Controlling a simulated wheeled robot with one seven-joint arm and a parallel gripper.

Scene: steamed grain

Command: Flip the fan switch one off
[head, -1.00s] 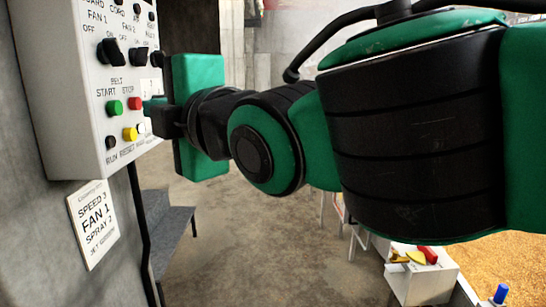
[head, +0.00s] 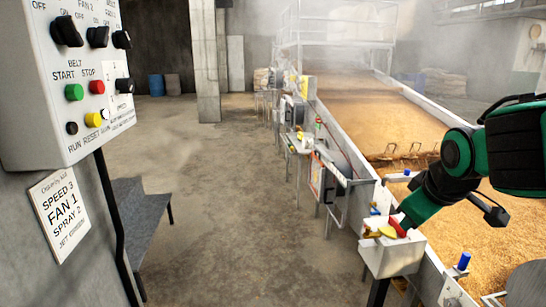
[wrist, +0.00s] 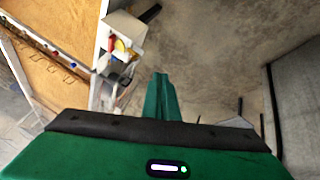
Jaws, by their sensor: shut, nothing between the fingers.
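The white control panel (head: 40,90) is on the wall at the left of the head view, its top cut off. The fan 1 switch (head: 67,31) is a black knob at its upper left, with an "OFF" mark above left of it. Its exact setting is hard to tell. The fan 2 switch (head: 98,36) is just right of it. My gripper shows in the wrist view, its green fingers (wrist: 160,84) shut together and empty. In the head view my arm is far right, well away from the panel, and the fingertips are not clearly seen.
Below the switches are a green start button (head: 74,92) and a red stop button (head: 97,87). A sign (head: 60,216) reads "SPEED 3, FAN 1, SPRAY 2". A grain bed (head: 390,110) and a white box (head: 393,258) are at right. The middle floor is open.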

